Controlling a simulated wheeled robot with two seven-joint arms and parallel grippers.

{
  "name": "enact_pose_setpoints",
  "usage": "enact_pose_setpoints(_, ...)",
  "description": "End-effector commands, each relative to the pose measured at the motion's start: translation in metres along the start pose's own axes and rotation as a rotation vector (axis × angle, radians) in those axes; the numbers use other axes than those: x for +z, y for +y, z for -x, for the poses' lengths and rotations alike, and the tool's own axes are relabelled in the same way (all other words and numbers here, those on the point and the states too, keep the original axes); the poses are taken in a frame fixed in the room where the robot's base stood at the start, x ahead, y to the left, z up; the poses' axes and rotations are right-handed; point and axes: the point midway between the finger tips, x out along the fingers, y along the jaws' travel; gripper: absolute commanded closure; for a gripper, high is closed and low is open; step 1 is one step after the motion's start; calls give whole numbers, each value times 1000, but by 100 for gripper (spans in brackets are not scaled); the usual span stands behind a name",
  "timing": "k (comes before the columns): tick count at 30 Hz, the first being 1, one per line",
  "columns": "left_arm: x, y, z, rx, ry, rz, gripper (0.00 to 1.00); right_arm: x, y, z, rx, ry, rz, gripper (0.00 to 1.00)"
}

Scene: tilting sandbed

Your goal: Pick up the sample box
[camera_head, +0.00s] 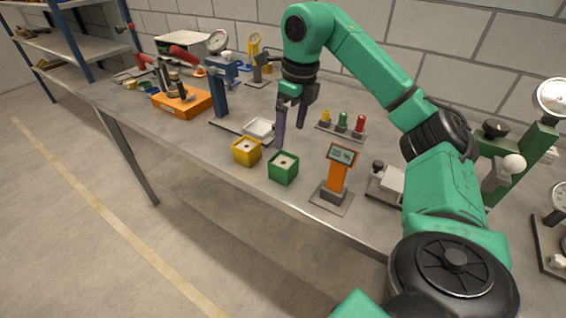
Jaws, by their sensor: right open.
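Two small open-topped boxes stand near the front edge of the workbench: a yellow box (246,152) and, to its right, a green box (283,168). I cannot tell which one is the sample box. My right gripper (290,136) is open and empty, with its dark fingers pointing down. In the picture it is just above and behind the green box, apart from it. My left gripper is not in view.
An orange stand with a display (341,170) is right of the green box. A white tray (260,128) and a blue post (220,98) are behind the yellow box. An orange bin (183,104) is at left.

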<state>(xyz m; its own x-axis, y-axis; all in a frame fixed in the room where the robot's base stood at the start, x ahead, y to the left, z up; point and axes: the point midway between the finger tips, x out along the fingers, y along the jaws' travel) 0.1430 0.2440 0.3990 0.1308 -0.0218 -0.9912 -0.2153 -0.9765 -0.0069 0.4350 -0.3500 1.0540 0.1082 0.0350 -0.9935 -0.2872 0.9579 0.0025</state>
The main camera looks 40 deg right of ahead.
Motion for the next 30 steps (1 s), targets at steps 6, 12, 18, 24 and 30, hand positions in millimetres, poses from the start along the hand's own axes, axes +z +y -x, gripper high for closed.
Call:
enact_pose_setpoints(6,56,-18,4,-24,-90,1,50,0,0,-48,1,1,-1,0)
enact_pose_setpoints(12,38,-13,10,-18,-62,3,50,4,3,-75,2,2,1,0)
enact_pose_setpoints(18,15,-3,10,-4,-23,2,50,5,4,-105,2,-2,0,0)
enact_pose_setpoints(24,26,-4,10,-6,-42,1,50,5,4,-106,1,-3,0,8)
enact_pose_setpoints(30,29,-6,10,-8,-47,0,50,5,4,-106,2,-3,1,84)
